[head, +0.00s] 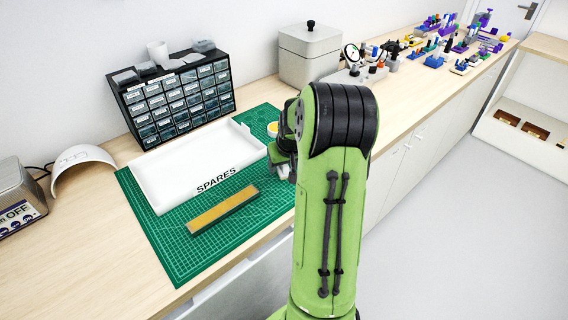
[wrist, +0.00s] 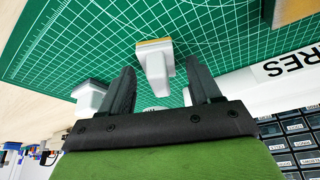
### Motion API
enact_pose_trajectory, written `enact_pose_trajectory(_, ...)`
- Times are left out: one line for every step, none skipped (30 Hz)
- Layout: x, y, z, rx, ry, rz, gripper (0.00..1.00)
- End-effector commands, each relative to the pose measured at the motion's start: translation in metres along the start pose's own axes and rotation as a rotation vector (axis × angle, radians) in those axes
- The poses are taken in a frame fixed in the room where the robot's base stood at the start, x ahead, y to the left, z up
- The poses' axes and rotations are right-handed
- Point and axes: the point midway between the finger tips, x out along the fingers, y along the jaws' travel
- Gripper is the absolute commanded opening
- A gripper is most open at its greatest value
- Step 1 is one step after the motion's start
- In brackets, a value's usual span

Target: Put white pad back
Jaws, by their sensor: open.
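In the wrist view, a small white piece with a yellow-orange edge (wrist: 154,62) lies on the green mat, between and just beyond my fingertips. I cannot tell whether it is the white pad. My gripper (wrist: 160,70) is open, with a gap around this piece. A second white piece with a dark grey top (wrist: 89,96) is outside the left finger. More white shows between the fingers near the palm, mostly hidden. In the head view, my arm hides most of the gripper and these pieces; a small yellow-and-white thing (head: 272,128) shows beside it.
A white tray marked SPARES (head: 168,192) lies on the green cutting mat (head: 172,245). A yellow-topped grey bar (head: 222,210) is in front of it. A drawer cabinet (head: 178,100) and a grey lidded box (head: 308,55) stand behind. The mat's front left is clear.

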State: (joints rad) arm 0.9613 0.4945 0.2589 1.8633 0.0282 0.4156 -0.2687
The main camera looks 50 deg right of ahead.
Motion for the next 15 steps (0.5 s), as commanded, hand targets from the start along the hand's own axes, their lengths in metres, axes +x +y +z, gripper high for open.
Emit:
enact_pose_trajectory(0.000,0.000,0.000,0.000,0.000,0.000,0.63)
enact_pose_trajectory(0.000,0.000,0.000,0.000,0.000,0.000,0.63)
enact_pose_trajectory(-0.001,0.000,-0.001,0.000,0.000,0.000,0.63)
enact_pose_trajectory(-0.003,0.000,-0.001,0.000,0.000,0.000,0.63)
enact_pose_trajectory(-0.005,0.000,-0.002,0.000,0.000,0.000,0.63)
enact_pose_trajectory(-0.011,0.000,-0.003,0.000,0.003,0.001,0.63)
enact_pose_trajectory(-0.017,0.001,-0.003,0.000,0.004,0.002,0.63)
enact_pose_trajectory(-0.024,0.001,-0.003,0.000,0.004,0.003,0.63)
enact_pose_trajectory(-0.035,0.001,-0.003,0.000,0.004,0.003,0.63)
enact_pose_trajectory(-0.044,0.001,-0.004,-0.001,0.006,0.003,0.63)
enact_pose_trajectory(-0.053,0.001,-0.004,0.000,0.005,0.003,0.63)
enact_pose_trajectory(-0.064,0.001,-0.004,0.001,0.006,0.004,0.63)
enact_pose_trajectory(-0.073,0.001,-0.003,0.001,0.006,0.004,0.63)
enact_pose_trajectory(-0.081,0.001,-0.004,0.001,0.005,0.003,0.63)
enact_pose_trajectory(-0.090,0.001,-0.003,0.001,0.005,0.004,0.63)
